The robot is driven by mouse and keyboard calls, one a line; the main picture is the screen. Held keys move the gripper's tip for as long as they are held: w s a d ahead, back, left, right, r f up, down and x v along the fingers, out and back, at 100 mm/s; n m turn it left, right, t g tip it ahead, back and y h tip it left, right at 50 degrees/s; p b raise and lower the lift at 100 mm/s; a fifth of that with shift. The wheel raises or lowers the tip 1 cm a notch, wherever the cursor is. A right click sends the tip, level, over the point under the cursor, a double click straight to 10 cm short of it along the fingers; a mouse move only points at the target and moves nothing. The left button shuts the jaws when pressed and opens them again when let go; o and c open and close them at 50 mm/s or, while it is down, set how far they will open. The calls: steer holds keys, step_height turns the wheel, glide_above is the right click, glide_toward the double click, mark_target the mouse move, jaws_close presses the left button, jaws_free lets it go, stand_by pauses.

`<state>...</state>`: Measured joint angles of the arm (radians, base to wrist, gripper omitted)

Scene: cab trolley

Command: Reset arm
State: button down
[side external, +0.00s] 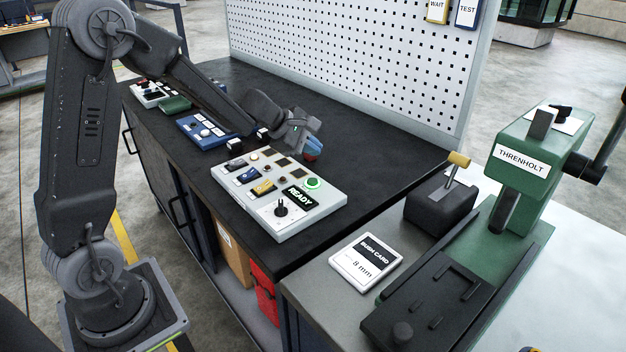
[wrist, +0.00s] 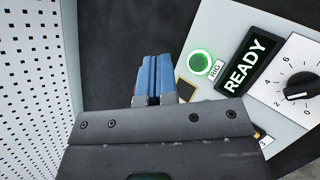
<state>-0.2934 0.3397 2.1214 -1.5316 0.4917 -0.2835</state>
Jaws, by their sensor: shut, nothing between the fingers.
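My gripper (side external: 311,152) is shut and empty, with its two blue fingers pressed together. It points down over the black bench beside the far edge of a light grey control panel. The wrist view shows the closed fingers (wrist: 154,74) next to the panel's edge, apart from the green-ringed button. The panel (side external: 330,200) has a lit green button (side external: 313,183), a READY display (side external: 297,197) and a black knob (side external: 281,209). The button (wrist: 200,64), display (wrist: 246,62) and knob (wrist: 299,87) also show in the wrist view. I cannot tell the fingertips' exact height.
A white pegboard (side external: 340,65) stands along the bench's back. A blue box (side external: 203,131) and other small devices sit farther left. A green THRENHOLT press (side external: 524,160) and an 8 mm bush card (side external: 365,262) are at the right. The black bench (side external: 385,150) is clear between panel and pegboard.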

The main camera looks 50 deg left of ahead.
steer(key=shift+r, duration=0.1)
steer(key=s+d+r+m+g+h, duration=0.1)
steer(key=s+d+r+m+g, duration=0.1)
steer(key=s+d+r+m, duration=0.9)
steer(key=s+f+m+y, duration=0.1)
steer(key=s+m+y, duration=0.3)
steer(key=s+m, duration=0.7)
steer(key=s, duration=0.6)
steer(key=shift+s+g+y, duration=0.35)
steer(key=shift+g+y, duration=0.05)
